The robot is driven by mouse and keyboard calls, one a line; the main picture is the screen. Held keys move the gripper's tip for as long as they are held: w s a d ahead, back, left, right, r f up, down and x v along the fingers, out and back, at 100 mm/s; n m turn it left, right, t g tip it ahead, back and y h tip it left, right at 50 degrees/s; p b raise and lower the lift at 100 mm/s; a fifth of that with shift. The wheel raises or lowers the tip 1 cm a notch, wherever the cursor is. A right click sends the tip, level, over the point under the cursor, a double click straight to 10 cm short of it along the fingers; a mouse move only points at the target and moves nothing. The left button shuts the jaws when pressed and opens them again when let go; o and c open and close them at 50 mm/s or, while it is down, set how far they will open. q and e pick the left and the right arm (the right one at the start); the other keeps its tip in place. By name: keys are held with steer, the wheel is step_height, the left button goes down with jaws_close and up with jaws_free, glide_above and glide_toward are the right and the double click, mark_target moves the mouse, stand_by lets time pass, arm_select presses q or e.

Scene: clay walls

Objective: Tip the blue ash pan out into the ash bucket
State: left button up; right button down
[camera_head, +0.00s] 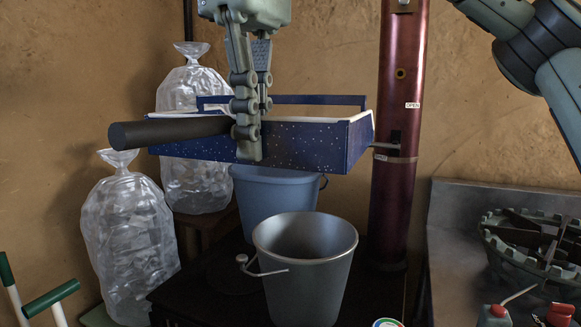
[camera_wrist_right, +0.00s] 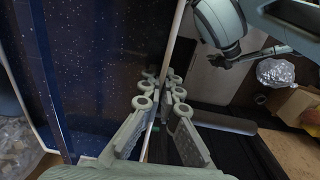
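The blue speckled ash pan (camera_head: 305,146) is held in the air, roughly level, above and behind the grey metal bucket (camera_head: 305,250). A blue bucket (camera_head: 275,196) stands behind the grey one, directly under the pan. My right gripper (camera_head: 248,150) points down and is shut on the pan's near wall, beside its dark round handle (camera_head: 172,131). In the right wrist view the fingers (camera_wrist_right: 159,105) pinch the thin pale rim of the pan. The pan's inside is mostly hidden. A part of my other arm shows in the right wrist view; its gripper is too unclear to read.
A dark red column (camera_head: 400,140) stands close to the pan's right end. Clear bags (camera_head: 128,240) stand at left. A grey counter (camera_head: 460,215) at right holds a round dark grate (camera_head: 535,242) and a small red-topped can (camera_head: 494,316). Green-handled tools (camera_head: 50,298) are at lower left.

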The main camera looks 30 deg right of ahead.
steer(key=s+a+f, duration=0.8)
steer(key=s+a, duration=0.3)
steer(key=a, duration=0.3)
steer(key=shift+s+f, duration=0.2)
steer(key=shift+f, duration=0.2)
stand_by(0.9)
steer(key=shift+a, duration=0.1)
steer(key=shift+p, duration=0.65)
